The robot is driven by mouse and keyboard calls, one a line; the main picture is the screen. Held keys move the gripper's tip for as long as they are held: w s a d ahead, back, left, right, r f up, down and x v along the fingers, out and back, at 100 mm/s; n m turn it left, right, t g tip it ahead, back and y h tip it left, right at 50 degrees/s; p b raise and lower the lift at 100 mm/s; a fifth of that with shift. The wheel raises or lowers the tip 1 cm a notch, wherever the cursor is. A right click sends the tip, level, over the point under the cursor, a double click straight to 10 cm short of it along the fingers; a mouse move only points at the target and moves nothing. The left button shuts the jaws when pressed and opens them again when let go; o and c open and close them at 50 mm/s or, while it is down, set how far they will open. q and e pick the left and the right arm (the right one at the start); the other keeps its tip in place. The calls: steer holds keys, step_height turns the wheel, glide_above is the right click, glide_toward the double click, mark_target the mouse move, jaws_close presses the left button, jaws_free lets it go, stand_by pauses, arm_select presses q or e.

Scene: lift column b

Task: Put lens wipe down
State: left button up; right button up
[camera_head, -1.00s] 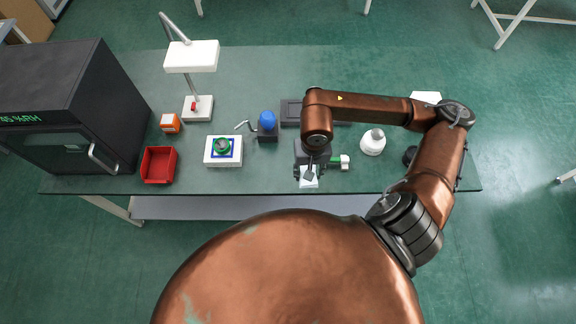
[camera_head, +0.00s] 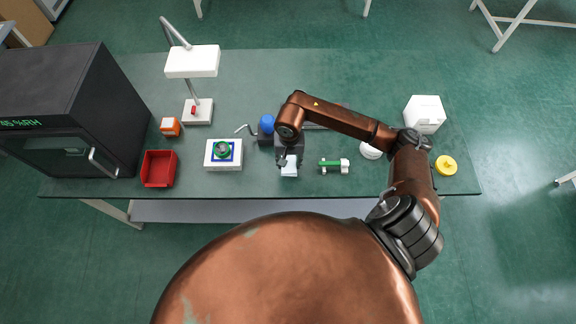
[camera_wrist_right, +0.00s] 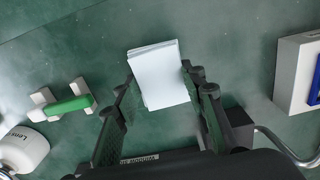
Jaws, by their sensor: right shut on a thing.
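The lens wipe (camera_head: 289,170) is a pale, flat white piece at the front middle of the bench in the head view. In the right wrist view the wipe (camera_wrist_right: 158,75) looks like a few thin layers with slightly offset edges. My right gripper (camera_head: 289,161) is shut on it, with a finger at each side in the wrist view. The wipe is low over the green bench top; I cannot tell whether it touches. My left gripper is not in view.
A green tool on white supports (camera_head: 333,166) lies just right of the wipe, with a white bottle (camera_head: 370,151) beyond. A white-and-blue plate with a green part (camera_head: 210,161) is to the left. Bench is clear between plate and wipe.

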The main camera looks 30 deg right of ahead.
mark_target(288, 166)
steer(key=shift+w+f, duration=0.2)
step_height(288, 166, down, 3)
steer(key=shift+w+f, duration=0.1)
steer(key=shift+w, duration=0.05)
steer(key=shift+f, duration=0.15)
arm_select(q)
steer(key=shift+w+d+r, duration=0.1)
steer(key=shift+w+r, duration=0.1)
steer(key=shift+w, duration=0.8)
arm_select(e)
steer(key=shift+f, duration=0.15)
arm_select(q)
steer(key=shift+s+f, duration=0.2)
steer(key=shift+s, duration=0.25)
arm_select(e)
steer(key=o, duration=0.7)
